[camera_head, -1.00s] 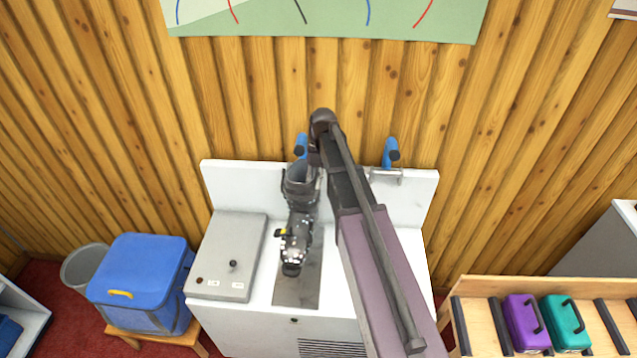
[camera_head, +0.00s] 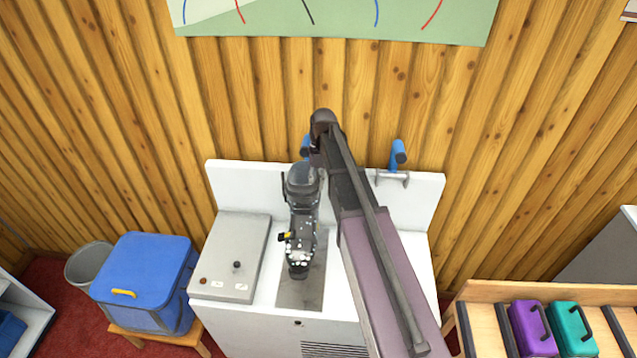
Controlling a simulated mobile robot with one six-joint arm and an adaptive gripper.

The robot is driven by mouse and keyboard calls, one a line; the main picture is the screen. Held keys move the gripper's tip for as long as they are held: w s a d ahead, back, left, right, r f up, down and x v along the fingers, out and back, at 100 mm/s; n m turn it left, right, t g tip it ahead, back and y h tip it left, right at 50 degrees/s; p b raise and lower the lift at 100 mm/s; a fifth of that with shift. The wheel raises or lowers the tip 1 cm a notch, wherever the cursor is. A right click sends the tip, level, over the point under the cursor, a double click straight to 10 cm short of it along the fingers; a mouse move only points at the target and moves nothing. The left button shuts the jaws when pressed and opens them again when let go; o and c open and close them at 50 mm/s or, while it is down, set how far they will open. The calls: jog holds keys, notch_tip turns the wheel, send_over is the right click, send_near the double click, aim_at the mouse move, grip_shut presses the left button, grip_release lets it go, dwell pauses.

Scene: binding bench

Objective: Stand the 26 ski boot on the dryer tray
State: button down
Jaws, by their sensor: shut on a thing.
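The dark ski boot (camera_head: 300,247) shows small bright fittings and a yellow tab on its left side; I cannot read its size. Its lower end is over the dark grey dryer tray (camera_head: 314,294), and I cannot tell whether it touches the tray. My gripper (camera_head: 305,193) is shut on the boot near its upper part. The fingertips are hard to make out against the dark boot, and my arm hides part of the right side.
A grey control box (camera_head: 230,256) stands left of the tray on the white bench. Blue-handled fixtures (camera_head: 398,155) stand at the back. A blue cooler bag (camera_head: 145,280) sits at left. A wooden rack (camera_head: 470,300) with purple and teal cases is at right.

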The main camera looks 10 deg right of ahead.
aim_at(316, 219)
jog(key=shift+f+b, duration=6.75)
jog(key=shift+f, duration=0.1)
jog(key=shift+f+b, duration=0.35)
jog(key=c, duration=0.5)
grip_release()
jog(key=shift+r, duration=0.1)
